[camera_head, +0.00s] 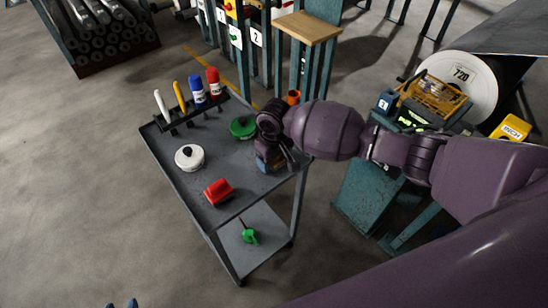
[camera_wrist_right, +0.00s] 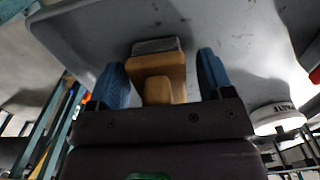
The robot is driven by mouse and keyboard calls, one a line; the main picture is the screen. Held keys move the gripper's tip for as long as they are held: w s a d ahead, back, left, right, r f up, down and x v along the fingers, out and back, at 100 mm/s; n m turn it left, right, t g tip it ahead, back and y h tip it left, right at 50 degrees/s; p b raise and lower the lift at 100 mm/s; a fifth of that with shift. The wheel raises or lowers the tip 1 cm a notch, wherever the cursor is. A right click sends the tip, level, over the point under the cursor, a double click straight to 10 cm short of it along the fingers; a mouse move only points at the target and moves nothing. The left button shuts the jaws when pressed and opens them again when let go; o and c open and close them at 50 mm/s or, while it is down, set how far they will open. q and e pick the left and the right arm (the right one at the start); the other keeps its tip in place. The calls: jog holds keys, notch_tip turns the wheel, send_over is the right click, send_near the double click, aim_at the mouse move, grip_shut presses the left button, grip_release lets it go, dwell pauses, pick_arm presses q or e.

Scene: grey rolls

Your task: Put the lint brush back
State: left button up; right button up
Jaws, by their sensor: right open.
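A wooden block with a grey pad on its end, which looks like the lint brush (camera_wrist_right: 158,78), shows in the right wrist view. It lies between the two blue fingertips of my right gripper (camera_wrist_right: 166,80), with a gap on each side. In the head view my right gripper (camera_head: 268,163) is low over the right edge of the grey cart top (camera_head: 180,185) and mostly hides the brush. The jaws are open. Two blue fingertips of my left gripper (camera_head: 121,304) show apart at the bottom edge of the head view.
A rack on the cart's back edge holds upright markers, among them a blue one (camera_head: 197,90). A green round item (camera_head: 242,127), a white lidded tin (camera_head: 189,158) and a red item (camera_head: 218,192) stand on the cart top. A green item (camera_head: 249,236) is on the lower shelf.

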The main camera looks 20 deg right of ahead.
notch_tip(320, 180, up, 11)
jog(key=shift+r+p, duration=0.1)
jog(key=shift+p, duration=1.15)
jog(key=shift+r, duration=0.45)
pick_arm(q)
jog(key=shift+s+a+r, duration=0.15)
jog(key=shift+s+r, duration=0.3)
jog(key=shift+r, duration=0.3)
jog(key=shift+w+r, duration=0.25)
jog(key=shift+w, duration=0.05)
